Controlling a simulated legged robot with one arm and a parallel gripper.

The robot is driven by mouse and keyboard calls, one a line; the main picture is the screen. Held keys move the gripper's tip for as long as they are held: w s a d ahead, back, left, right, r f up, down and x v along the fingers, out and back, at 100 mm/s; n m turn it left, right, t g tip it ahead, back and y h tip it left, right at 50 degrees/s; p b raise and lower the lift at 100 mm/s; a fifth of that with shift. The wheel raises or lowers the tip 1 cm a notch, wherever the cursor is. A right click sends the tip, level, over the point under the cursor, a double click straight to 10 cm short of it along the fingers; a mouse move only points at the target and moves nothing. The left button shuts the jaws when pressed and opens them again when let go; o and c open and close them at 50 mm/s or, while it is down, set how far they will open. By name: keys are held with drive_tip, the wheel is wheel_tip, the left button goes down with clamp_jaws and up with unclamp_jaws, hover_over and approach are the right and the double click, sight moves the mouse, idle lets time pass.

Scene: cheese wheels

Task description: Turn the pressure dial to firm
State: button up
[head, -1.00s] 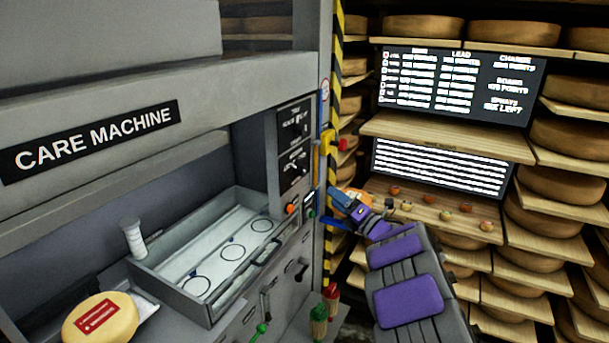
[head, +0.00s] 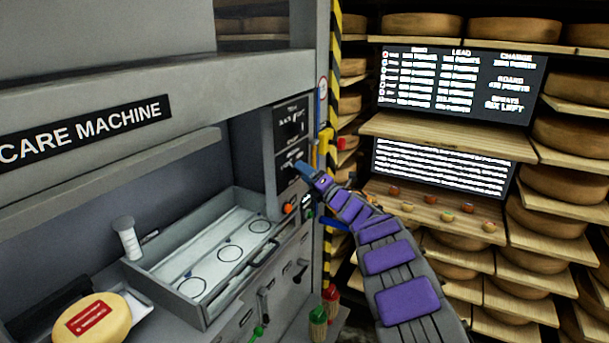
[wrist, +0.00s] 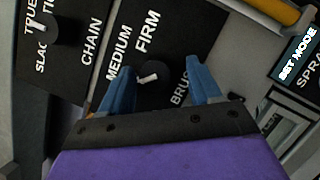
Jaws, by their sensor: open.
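The pressure dial (wrist: 149,78) is a small dark knob with a white pointer mark, on a black panel (head: 291,156) of the care machine. In the wrist view, the words MEDIUM and FIRM stand above it, and a partly hidden word starting BRU is at its right. I cannot tell which word the pointer indicates. My gripper (wrist: 157,70) has its blue fingers apart, one on each side of the dial, with nothing held. Whether they touch the knob is unclear. In the head view my gripper (head: 301,168) is at the lower black panel and hides the dial.
A second dial (wrist: 43,28) marked SLACK and TRUE is on the adjoining panel. A yellow bracket (head: 326,145) and orange button (head: 288,209) are close by. The open tray (head: 208,300) juts out below left. Shelves of cheese (head: 565,185) stand right.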

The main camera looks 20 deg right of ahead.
drive_tip(key=shift+w+a+r, duration=0.2)
drive_tip(key=shift+w+a, duration=0.1)
drive_tip(key=shift+a, duration=0.3)
drive_tip(key=shift+d, duration=0.3)
drive_tip(key=c, duration=0.5)
drive_tip(key=shift+a+f, duration=0.1)
drive_tip(key=c, duration=0.5)
